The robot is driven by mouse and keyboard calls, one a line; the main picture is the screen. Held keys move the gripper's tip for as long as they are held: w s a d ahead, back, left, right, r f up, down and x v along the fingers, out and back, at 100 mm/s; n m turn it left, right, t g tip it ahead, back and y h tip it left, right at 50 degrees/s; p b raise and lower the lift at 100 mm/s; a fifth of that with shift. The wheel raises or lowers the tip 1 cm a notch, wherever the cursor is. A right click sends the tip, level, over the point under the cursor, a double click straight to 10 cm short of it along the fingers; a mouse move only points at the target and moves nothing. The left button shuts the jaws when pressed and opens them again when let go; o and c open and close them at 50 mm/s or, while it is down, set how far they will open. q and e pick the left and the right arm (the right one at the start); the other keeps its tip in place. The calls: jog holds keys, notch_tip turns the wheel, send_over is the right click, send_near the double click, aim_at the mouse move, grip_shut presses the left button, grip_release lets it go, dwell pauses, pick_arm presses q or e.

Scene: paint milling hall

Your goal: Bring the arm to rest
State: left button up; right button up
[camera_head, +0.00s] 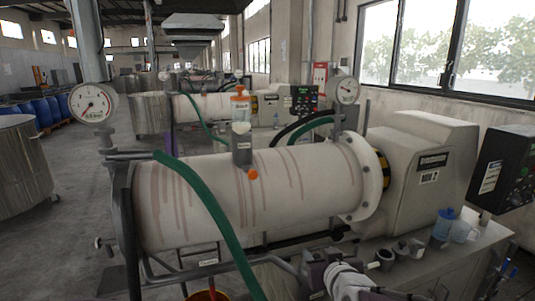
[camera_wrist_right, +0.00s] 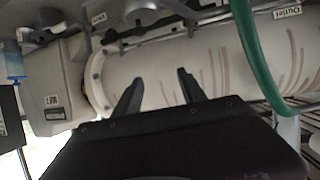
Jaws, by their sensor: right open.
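My right arm (camera_head: 348,282) comes in at the bottom of the head view, low in front of the mill cylinder (camera_head: 240,200). My right gripper (camera_wrist_right: 160,90) shows clearly in the right wrist view, its two dark fingers spread apart with nothing between them. Behind the fingers is the pale cylinder (camera_wrist_right: 200,72) with reddish streaks. I cannot tell how near the fingertips are to it. My left gripper is in neither view.
A green hose (camera_head: 215,215) hangs across the cylinder's front. Several small cups (camera_head: 384,258) and a blue-topped bottle (camera_head: 443,224) stand on the bench at the right. A control box (camera_head: 500,170) is beyond. Open floor lies at the left.

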jog(key=s+d+f+m+g, duration=0.1)
jog(key=s+d+f+g, duration=0.1)
jog(key=s+f+g, duration=0.4)
jog(key=s+d+f+g, duration=0.15)
jog(key=s+f, duration=0.25)
jog(key=f, duration=0.5)
jog(key=s+d+f+g+h, duration=0.1)
jog(key=s+f+g, duration=0.2)
jog(key=s, duration=0.7)
jog(key=shift+f+m+g, duration=0.3)
jog(key=shift+m+g, duration=0.1)
jog(key=shift+g, duration=0.35)
